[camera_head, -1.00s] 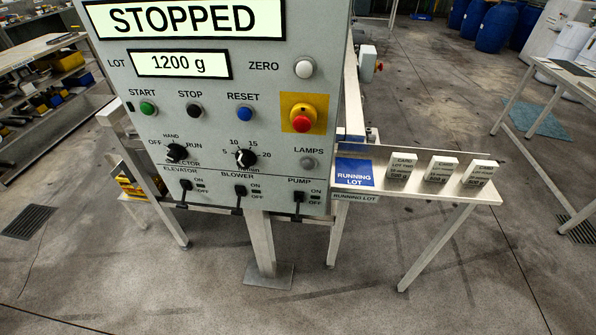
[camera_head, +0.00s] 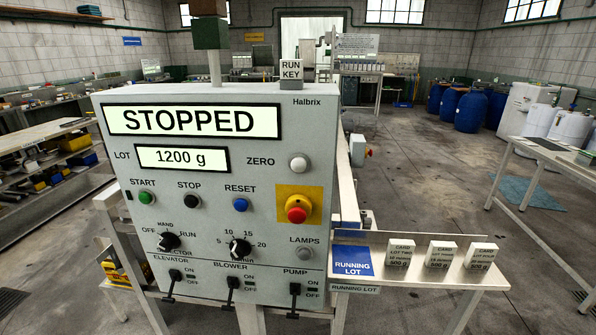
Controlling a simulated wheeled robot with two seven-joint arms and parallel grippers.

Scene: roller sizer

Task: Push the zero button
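The zero button (camera_head: 299,163) is a round white button at the upper right of the grey control panel (camera_head: 215,195), just right of the ZERO label. Nothing covers it. The upper display (camera_head: 192,120) reads STOPPED. The LOT display (camera_head: 182,158) reads 1200 g. Neither of my grippers shows in the head view.
A red emergency button (camera_head: 297,210) on a yellow plate sits below the zero button. Green START (camera_head: 146,197), black STOP (camera_head: 192,201) and blue RESET (camera_head: 240,205) buttons are left. A RUN KEY block (camera_head: 291,71) tops the panel. A side shelf (camera_head: 425,270) holds three cards.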

